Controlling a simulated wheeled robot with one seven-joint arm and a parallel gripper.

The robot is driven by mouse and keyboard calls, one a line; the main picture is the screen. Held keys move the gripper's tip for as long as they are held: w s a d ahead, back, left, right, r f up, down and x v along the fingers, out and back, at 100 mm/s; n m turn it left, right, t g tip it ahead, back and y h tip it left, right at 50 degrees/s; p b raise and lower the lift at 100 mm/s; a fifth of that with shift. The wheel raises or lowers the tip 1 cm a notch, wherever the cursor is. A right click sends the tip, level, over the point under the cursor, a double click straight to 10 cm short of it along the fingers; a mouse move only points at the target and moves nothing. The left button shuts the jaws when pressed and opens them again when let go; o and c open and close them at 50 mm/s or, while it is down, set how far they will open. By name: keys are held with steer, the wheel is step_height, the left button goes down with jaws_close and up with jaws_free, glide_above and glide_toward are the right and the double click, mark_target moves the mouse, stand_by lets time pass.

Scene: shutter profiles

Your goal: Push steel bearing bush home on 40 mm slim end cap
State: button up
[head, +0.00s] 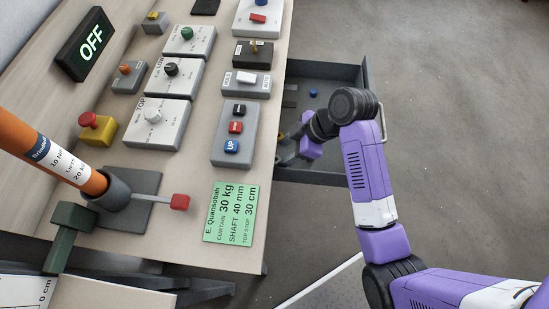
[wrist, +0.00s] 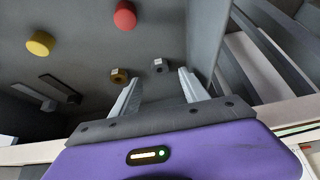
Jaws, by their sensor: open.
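My gripper (head: 296,148) reaches into an open grey drawer (head: 355,72) under the bench's right edge. In the wrist view its two fingers (wrist: 160,80) are apart with nothing between them. A small grey, steel-looking bush with a white tag (wrist: 158,66) lies on the drawer floor, just beyond the fingertips. A brass-coloured bush with a tag (wrist: 119,75) lies to its left, near the left finger. I cannot clearly identify the 40 mm slim end cap; two dark flat pieces with paler ends (wrist: 60,86) lie at left.
A yellow cylinder (wrist: 40,43) and a red one (wrist: 125,15) also lie in the drawer. The bench (head: 190,215) holds several control boxes, a green card (head: 231,212) and an orange tube (head: 45,150) in a dark holder (head: 117,190). The drawer walls stand close to my gripper.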

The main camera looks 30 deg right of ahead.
mark_target(281, 156)
steer(key=shift+x, duration=1.8)
steer(key=shift+s+d+f, duration=0.1)
steer(key=shift+s+f, duration=0.05)
steer(key=shift+s, duration=0.05)
jaws_close()
